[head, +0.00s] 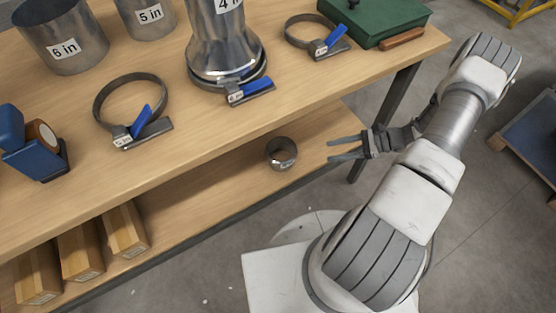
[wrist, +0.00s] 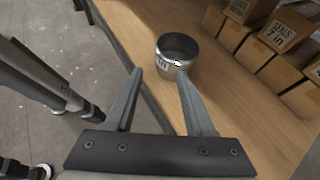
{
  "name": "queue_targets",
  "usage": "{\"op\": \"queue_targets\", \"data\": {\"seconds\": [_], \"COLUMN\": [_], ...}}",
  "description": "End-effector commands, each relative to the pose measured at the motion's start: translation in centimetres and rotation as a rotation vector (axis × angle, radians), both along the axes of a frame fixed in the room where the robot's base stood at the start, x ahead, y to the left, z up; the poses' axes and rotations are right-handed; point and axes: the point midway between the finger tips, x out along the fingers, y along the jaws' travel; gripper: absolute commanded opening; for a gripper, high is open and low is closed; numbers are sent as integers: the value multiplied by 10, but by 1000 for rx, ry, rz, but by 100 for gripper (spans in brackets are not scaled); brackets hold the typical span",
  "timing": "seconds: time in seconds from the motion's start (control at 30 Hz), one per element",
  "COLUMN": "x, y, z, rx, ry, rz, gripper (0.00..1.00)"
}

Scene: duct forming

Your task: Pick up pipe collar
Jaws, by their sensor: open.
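The pipe collar (head: 281,153) is a short, shiny metal ring standing upright, open end up, on the lower wooden shelf below the worktop. It also shows in the wrist view (wrist: 176,58), just beyond the fingertips, with a partly readable white label on its side. My gripper (head: 331,150) is open and empty, to the right of the collar in the head view and apart from it. In the wrist view both fingers (wrist: 160,74) point towards the collar, which lies slightly right of the middle of the gap.
The worktop (head: 200,130) overhangs the shelf (head: 225,188). Boxes (head: 125,230) stand at the shelf's left; a table leg (head: 385,115) is near my gripper. On top are clamps (head: 132,110), labelled metal pipes (head: 62,35) and a green case (head: 375,20). The shelf around the collar is clear.

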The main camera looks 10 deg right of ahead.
Motion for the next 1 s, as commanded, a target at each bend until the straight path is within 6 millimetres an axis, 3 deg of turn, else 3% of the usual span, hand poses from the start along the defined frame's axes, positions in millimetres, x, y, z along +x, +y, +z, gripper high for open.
{"op": "queue_targets", "data": {"seconds": [0.03, 0.27, 0.7, 1.0], "x": [1, 7, 32, 38], "y": [3, 19, 99, 118], "z": [-9, -21, -56, -64], "rx": [24, 58, 56, 54], "ry": [-1, -7, -4, -5], "rz": [-18, -43, -39, -40], "gripper": [54, 54, 54, 54]}}
